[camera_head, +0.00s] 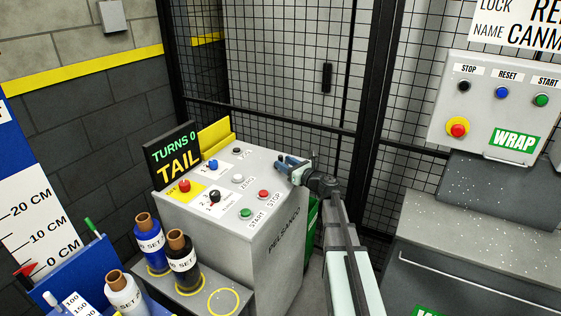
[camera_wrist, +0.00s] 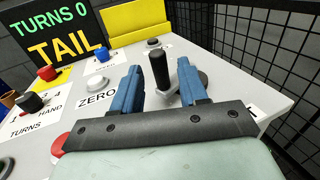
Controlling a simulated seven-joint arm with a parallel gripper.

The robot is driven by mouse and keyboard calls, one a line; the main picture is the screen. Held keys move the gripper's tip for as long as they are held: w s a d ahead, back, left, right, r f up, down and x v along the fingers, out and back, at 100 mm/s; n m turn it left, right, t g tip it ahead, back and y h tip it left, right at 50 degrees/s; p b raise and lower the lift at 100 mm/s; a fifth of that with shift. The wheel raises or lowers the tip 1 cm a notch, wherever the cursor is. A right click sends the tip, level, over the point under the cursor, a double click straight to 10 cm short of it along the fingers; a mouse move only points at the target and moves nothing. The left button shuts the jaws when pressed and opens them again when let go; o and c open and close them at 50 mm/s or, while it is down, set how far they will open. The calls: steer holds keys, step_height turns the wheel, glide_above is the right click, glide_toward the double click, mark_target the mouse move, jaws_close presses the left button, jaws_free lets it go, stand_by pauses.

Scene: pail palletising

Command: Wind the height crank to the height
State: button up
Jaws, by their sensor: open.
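My gripper (camera_head: 290,164) is over the right side of the grey control console (camera_head: 268,238). In the wrist view its two blue fingers (camera_wrist: 159,70) are spread apart. An upright black handle (camera_wrist: 160,68), which looks like the crank's grip, shows between them with gaps on both sides. I cannot tell whether it is within the fingers' reach or just beyond. A grey metal part (camera_wrist: 203,78) shows behind the right finger. In the head view the crank is largely hidden by my gripper. A display (camera_head: 174,157) reads "TURNS 0" and "TAIL".
The console top also holds a white ZERO knob (camera_wrist: 97,82), a red button (camera_head: 263,194) and a green button (camera_head: 246,213). Wrapped rolls (camera_head: 183,258) stand at front left. A centimetre scale (camera_head: 40,222) is at far left. Black mesh fencing (camera_head: 280,70) stands behind.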

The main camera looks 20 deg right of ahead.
mark_target(281, 160)
steer(key=shift+x, duration=1.6)
jaws_close()
